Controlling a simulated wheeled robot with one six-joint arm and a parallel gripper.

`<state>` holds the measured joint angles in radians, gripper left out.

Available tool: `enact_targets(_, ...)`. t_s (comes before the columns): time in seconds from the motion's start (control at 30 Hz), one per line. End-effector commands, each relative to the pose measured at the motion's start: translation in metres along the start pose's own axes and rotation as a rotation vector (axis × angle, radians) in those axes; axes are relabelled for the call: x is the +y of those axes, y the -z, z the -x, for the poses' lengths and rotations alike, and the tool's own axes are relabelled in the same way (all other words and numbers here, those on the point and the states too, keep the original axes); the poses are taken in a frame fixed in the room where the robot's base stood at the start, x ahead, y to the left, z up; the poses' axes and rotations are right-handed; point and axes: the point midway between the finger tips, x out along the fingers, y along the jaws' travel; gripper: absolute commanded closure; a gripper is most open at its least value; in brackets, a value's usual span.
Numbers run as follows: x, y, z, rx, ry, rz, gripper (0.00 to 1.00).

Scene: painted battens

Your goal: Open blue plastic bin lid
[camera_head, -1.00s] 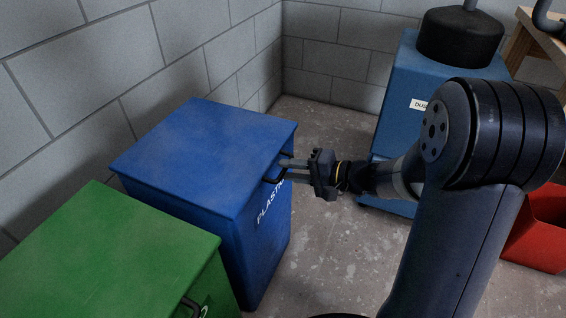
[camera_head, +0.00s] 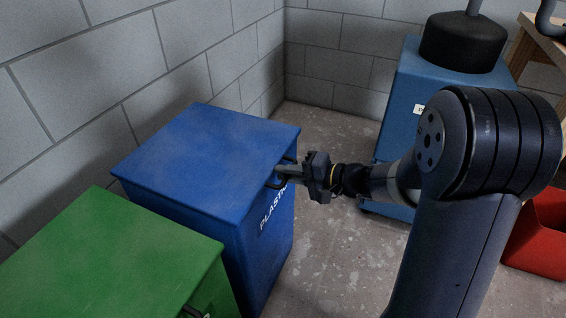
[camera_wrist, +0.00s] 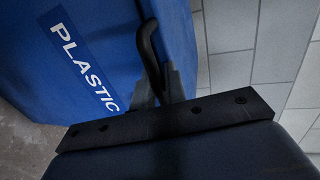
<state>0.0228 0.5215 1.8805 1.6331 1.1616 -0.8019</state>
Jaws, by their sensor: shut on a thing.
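The blue plastic bin (camera_head: 262,245) stands in the middle left of the head view, with a PLASTIC label on its front. Its flat blue lid (camera_head: 205,145) lies closed on top. A dark handle (camera_wrist: 148,48) sticks out at the lid's front edge; in the head view my gripper partly hides it. My gripper (camera_head: 285,172) reaches in from the right, its fingers shut on the handle. In the wrist view the gripper's fingertips (camera_wrist: 160,85) sit around the lower end of the handle, beside the label.
A green bin (camera_head: 110,255) stands close on the near left. A blue dust machine (camera_head: 435,95) with a black top stands at the back right, and a red bin (camera_head: 540,235) at the far right. Block walls close in behind and left. Open floor (camera_head: 335,240) lies before the blue bin.

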Motion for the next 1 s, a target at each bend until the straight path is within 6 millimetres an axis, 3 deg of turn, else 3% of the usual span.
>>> enact_targets(0.33, 0.0, -0.002, -0.001, -0.004, -0.007, -0.001, 1.0)
enact_targets(1.0, -0.079, -0.002, 0.011, -0.007, -0.128, 0.003, 1.0)
